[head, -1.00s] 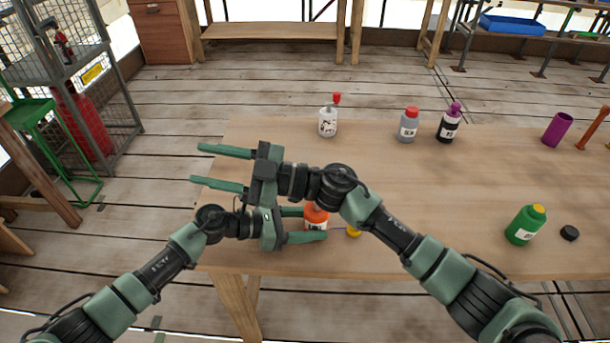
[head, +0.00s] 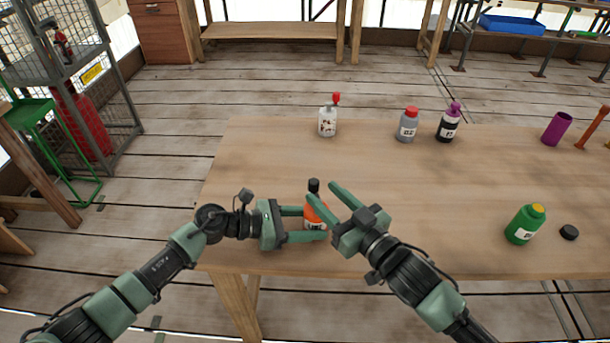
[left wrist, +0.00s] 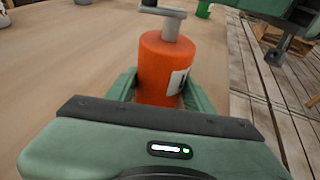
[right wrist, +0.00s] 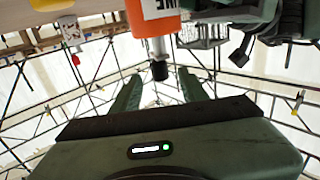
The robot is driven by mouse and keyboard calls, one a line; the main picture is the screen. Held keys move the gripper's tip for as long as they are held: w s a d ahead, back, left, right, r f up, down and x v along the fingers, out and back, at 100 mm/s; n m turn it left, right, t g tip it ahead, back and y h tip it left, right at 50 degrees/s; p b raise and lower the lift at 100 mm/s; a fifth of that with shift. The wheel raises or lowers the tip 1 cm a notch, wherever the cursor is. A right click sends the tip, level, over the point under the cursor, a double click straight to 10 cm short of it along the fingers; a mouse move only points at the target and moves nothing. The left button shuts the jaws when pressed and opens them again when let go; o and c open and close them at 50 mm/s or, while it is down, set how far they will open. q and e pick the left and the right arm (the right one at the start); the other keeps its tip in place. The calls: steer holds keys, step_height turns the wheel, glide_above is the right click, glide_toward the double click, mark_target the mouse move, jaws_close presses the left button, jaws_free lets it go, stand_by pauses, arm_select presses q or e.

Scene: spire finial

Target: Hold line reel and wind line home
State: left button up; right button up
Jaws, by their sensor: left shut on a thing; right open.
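The line reel (head: 314,213) is an orange cylinder with a white label, standing near the table's front edge. My left gripper (head: 312,225) is shut around its body; the left wrist view shows the reel (left wrist: 165,65) between the fingers. A grey crank arm (left wrist: 165,12) sits on top of the reel, with a black knob (head: 313,186). My right gripper (head: 321,190) is open just right of the reel, fingers angled up-left toward the knob. In the right wrist view the knob (right wrist: 159,70) shows between the open fingers, with no visible contact.
A white bottle with red top (head: 328,122), a grey bottle (head: 407,125) and a dark bottle with purple top (head: 447,125) stand farther back. A green bottle (head: 523,225), black cap (head: 569,232) and purple cylinder (head: 556,129) are right. The table's middle is clear.

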mark_target(310, 181)
steer(key=x, duration=0.8)
steer(key=shift+s, duration=0.1)
jaws_close()
